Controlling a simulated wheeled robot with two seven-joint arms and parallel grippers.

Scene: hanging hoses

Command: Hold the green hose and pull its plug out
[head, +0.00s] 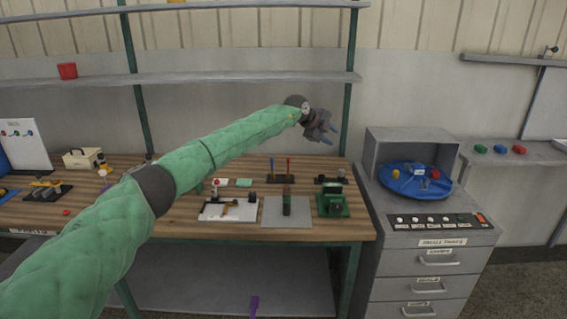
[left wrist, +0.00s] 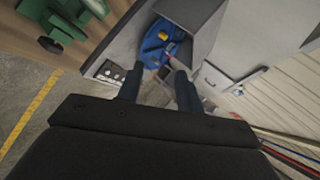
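My left gripper (head: 330,135) is raised above the back right of the workbench, at the end of my green-sleeved arm. In the left wrist view its two dark fingers (left wrist: 158,82) stand apart with nothing held between them. No green hose and no plug can be made out in either view. Thin red and dark lines (left wrist: 290,150) run along the lower right of the left wrist view; I cannot tell whether they are hoses. My right gripper is not in view.
The wooden workbench (head: 100,204) carries several small fixtures, including a green device (head: 333,200). A grey drawer cabinet (head: 425,262) stands to its right with a blue round tray (head: 410,190) on top. Shelves (head: 230,79) run above the bench. A red cup (head: 67,71) sits on one.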

